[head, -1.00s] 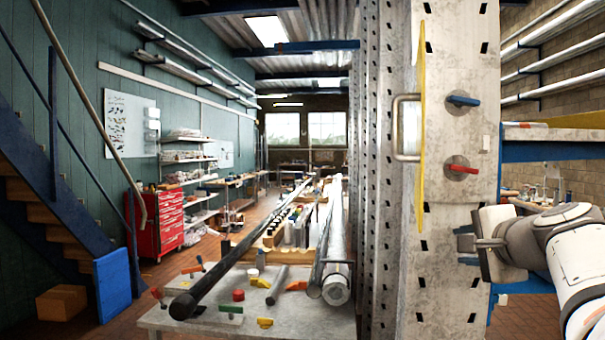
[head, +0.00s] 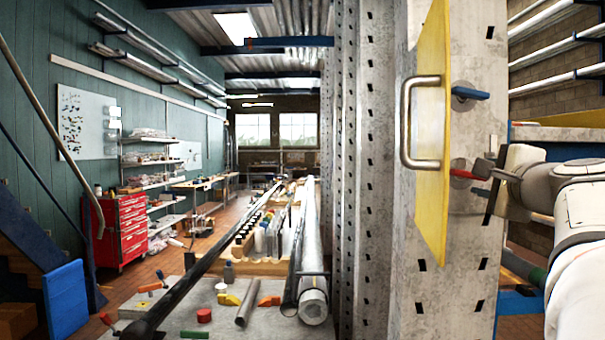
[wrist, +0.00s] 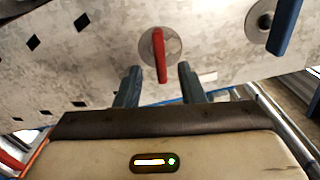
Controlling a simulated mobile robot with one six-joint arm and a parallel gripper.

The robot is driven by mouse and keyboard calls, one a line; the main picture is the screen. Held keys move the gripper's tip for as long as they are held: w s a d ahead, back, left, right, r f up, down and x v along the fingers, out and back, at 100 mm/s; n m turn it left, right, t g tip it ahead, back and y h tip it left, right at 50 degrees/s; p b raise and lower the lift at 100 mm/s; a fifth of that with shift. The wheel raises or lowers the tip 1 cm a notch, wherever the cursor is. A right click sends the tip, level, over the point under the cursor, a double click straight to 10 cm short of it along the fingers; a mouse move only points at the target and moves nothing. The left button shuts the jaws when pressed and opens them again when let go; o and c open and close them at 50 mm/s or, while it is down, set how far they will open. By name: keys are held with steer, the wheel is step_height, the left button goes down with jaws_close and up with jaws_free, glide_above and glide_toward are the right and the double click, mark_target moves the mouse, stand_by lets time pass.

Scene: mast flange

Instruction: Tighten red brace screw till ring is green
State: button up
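The red brace screw (head: 461,171) is a flat red handle on a round disc on the grey perforated mast (head: 455,270). In the wrist view the red handle (wrist: 160,54) stands nearly upright on its grey disc (wrist: 175,44); no green shows around it. My gripper (head: 485,172) is close in front of the screw. In the wrist view my gripper (wrist: 157,83) has its two fingers apart, with the handle's lower end appearing between their tips. I cannot tell whether they touch it. The yellow plate partly hides the screw's disc in the head view.
A blue-handled screw (head: 470,93) sits above the red one and shows at the right in the wrist view (wrist: 285,22). A yellow plate (head: 432,130) with a metal handle (head: 405,125) stands out from the mast. A bench (head: 250,318) with tubes and tools is at left.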

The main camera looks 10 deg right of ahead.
mark_target(469, 175)
steer(key=p+x, duration=0.2)
steer(key=x, duration=0.4)
steer(key=shift+w+d, duration=0.15)
steer(key=shift+w, duration=0.05)
steer(key=shift+c, duration=0.8)
steer(key=shift+s, duration=0.2)
steer(key=shift+c, duration=1.4)
jaws_close()
